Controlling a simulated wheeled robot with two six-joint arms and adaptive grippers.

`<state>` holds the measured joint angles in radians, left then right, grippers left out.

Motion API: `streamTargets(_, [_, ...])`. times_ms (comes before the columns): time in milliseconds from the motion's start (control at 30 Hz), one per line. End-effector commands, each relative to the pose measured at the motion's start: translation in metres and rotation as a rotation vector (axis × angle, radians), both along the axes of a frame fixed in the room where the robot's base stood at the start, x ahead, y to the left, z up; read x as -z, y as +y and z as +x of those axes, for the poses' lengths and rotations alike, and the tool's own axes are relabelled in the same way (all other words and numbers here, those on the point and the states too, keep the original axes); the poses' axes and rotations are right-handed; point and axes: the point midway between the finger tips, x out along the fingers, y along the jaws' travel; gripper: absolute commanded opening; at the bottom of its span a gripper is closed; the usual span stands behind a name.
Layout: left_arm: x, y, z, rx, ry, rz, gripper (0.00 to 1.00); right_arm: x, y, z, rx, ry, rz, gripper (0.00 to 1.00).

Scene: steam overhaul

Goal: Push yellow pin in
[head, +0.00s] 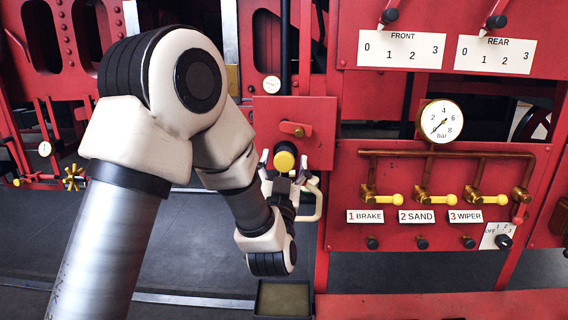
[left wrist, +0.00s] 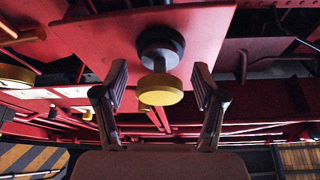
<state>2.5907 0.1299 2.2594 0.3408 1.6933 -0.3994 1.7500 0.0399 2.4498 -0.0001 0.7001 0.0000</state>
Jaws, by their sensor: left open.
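The yellow pin (head: 284,160) has a round yellow head and stands out from a red panel (head: 318,118) near the middle of the head view. In the left wrist view the yellow pin (left wrist: 160,89) shows its yellow knob in front of a dark collar on the red plate (left wrist: 110,38). My left gripper (head: 290,168) is open. Its fingers (left wrist: 160,85) stand on either side of the yellow knob, with gaps on both sides, and hold nothing. Whether any part of the gripper touches the knob I cannot tell. My right gripper is not in view.
A red lever (head: 294,129) sits just above the pin. A cream loop handle (head: 318,205) is close at the gripper's right. To the right are a pressure gauge (head: 439,121), yellow valve levers (head: 390,199) and labels. A dark tray (head: 283,299) lies below.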

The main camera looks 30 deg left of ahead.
Motion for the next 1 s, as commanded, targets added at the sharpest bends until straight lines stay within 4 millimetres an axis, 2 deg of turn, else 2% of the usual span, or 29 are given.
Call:
streamTargets(167, [0.006,-0.007,-0.011,0.001,0.004,0.002,0.7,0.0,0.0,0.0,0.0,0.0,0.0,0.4])
streamTargets(400, [0.026,-0.026,-0.048,0.001,0.007,0.003,0.7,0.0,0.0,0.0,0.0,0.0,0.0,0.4])
streamTargets(500, [0.03,-0.03,-0.056,0.0,0.005,0.0,0.7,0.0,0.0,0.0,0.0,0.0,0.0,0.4])
streamTargets(1000, [0.03,-0.03,-0.058,0.0,0.003,-0.002,0.7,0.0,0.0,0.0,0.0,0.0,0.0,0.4])
